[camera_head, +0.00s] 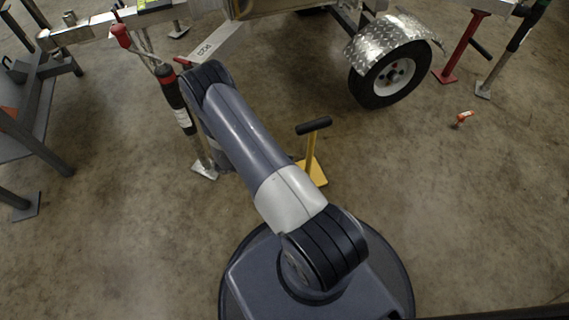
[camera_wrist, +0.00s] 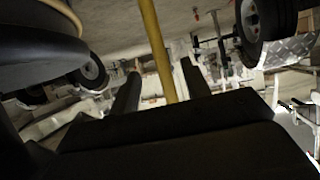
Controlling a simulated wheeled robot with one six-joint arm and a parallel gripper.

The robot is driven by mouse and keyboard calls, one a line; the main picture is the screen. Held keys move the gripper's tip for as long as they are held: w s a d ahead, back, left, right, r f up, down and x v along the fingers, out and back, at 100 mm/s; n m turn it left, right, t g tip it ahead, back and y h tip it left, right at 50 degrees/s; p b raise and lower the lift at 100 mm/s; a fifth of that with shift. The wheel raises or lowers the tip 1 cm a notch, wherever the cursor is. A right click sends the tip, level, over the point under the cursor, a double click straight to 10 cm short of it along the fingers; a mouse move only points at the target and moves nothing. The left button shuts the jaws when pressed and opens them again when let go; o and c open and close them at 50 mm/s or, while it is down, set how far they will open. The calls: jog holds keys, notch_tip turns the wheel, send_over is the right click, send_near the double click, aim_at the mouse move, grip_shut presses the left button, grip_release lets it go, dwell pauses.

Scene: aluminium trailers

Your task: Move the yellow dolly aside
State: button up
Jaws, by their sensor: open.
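The yellow dolly (camera_head: 312,168) stands on the floor just beyond my base, with a flat yellow plate, an upright yellow post and a black handle (camera_head: 313,125) on top. My arm covers the left part of its plate. In the wrist view its yellow post (camera_wrist: 153,35) runs down between the two dark fingers of my gripper (camera_wrist: 160,69). The fingers are open, with a gap on each side of the post. The post's lower end in that view is hidden behind the gripper body. My gripper is hidden behind my arm in the head view.
A trailer wheel with a shiny fender (camera_head: 392,42) is at the upper right. A red stand (camera_head: 462,48) is farther right. A small orange object (camera_head: 464,117) lies on the floor. A jack (camera_head: 178,105) stands left of my arm, a grey table (camera_head: 40,95) far left. Floor right of the dolly is clear.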

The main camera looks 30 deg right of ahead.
aim_at(310, 165)
jog(key=b+x, duration=0.2)
jog(key=x, duration=0.7)
jog(key=shift+s+d, duration=0.2)
jog(key=shift+d, duration=0.1)
jog(key=shift+f, duration=0.15)
jog(key=shift+c, duration=0.2)
grip_shut()
dwell(0.7)
